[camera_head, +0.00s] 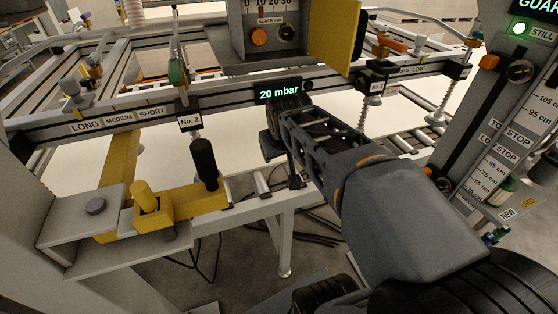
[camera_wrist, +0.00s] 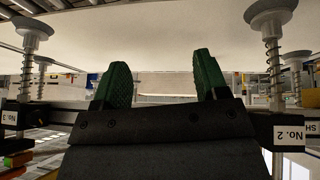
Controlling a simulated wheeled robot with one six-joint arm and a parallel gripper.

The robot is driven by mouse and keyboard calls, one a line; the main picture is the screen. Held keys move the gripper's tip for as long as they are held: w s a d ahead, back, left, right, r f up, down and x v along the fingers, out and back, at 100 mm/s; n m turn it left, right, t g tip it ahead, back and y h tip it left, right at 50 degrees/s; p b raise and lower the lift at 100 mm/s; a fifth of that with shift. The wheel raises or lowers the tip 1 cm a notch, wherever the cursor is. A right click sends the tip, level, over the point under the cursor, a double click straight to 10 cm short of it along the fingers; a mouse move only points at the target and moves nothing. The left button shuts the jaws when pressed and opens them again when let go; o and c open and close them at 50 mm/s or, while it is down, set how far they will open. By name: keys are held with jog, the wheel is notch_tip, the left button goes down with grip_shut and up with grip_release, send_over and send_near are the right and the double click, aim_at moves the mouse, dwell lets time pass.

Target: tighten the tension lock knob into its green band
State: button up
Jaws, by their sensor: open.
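A grey box marked "SLACK mm" (camera_head: 271,21) is at the top middle of the head view. It bears a round orange knob (camera_head: 259,36) and a smaller dark knob (camera_head: 286,32). I cannot tell whether either is the tension lock knob, and I cannot make out its green band. My gripper shows in the wrist view (camera_wrist: 160,76), its two green-padded fingers well apart with nothing between them. In the head view, my dark arm reaches from the lower right to the gantry rail, below the box and apart from its knobs. My fingertips are not clear there.
The gantry rail (camera_head: 222,103) crosses the head view, with spring suction cups (camera_wrist: 267,28) along it. A yellow plate (camera_head: 334,40) stands beside the box. A yellow bracket with a black handle (camera_head: 205,160) is at left. A scale column (camera_head: 505,130) stands at right.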

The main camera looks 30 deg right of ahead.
jog(key=shift+s+a+f+g+y, duration=0.3)
jog(key=shift+s+a+f, duration=0.45)
jog(key=shift+s+f, duration=0.25)
jog(key=shift+c, duration=0.4)
